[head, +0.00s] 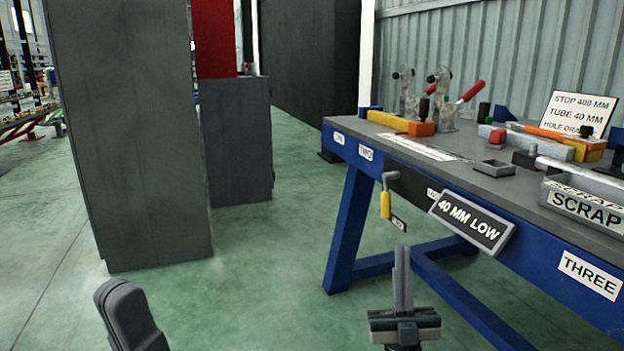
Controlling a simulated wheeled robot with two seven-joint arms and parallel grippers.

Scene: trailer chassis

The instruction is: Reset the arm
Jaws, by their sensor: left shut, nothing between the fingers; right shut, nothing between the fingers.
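My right gripper (402,270) is upright in the lower middle of the head view, in front of the blue workbench (343,232). Its two fingers are pressed together with nothing between them. My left gripper (118,292) shows at the lower left as a dark grey, rounded shape over the green floor. Its fingers look closed and hold nothing. Both grippers are apart from the bench and the cabinets. Most of both arms is below the picture's edge.
The bench top carries toggle clamps (444,100), a scrap bin (583,205) and a sign (577,113). A tall grey cabinet (135,130) stands left. Green floor (262,270) between is clear.

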